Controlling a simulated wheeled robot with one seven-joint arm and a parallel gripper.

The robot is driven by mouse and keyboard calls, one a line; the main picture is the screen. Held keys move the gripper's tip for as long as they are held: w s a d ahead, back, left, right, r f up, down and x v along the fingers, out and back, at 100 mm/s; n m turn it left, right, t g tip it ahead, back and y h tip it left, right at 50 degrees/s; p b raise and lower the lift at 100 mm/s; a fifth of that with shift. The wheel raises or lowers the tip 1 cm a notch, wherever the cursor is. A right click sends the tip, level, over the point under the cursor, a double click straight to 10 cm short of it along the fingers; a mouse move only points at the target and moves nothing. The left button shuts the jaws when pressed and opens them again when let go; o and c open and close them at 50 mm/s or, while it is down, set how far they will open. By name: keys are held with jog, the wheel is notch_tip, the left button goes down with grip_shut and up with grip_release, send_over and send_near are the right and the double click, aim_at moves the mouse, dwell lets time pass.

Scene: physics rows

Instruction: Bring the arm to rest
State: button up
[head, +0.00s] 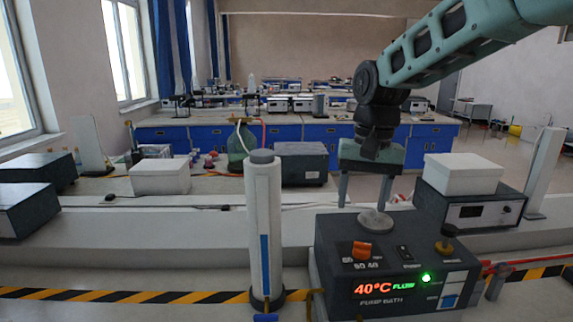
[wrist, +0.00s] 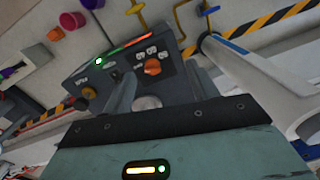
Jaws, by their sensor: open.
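My arm (head: 450,45) reaches in from the upper right in the head view. My gripper (head: 364,190) points down above the dark pump bath box (head: 395,262), with its two fingers spread apart. A round grey disc on the box top (head: 375,220) lies below and between the fingers. I see nothing held. In the wrist view the fingers (wrist: 150,98) stand apart, and the disc shows between them. The box also shows there (wrist: 128,72), with its orange knob and green light. Whether a fingertip touches the box I cannot tell.
A white column (head: 263,225) stands left of the box. A white container (head: 463,173) sits on a dark instrument (head: 470,208) at the right, beside a tall white panel (head: 545,172). Black-and-yellow tape (head: 120,296) runs along the bench front. The bench left of the column is mostly clear.

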jog(key=s+a+f+n, duration=0.1)
jog(key=s+f+n, duration=0.2)
jog(key=s, duration=0.6)
jog(key=s+a+f+n, duration=0.1)
jog(key=s+f+n, duration=0.2)
jog(key=s, duration=0.6)
jog(key=s+a+f+n, duration=0.1)
jog(key=s+f+n, duration=0.2)
jog(key=s, duration=0.6)
jog(key=shift+s+f+n, duration=0.15)
jog(key=shift+s+n, duration=0.25)
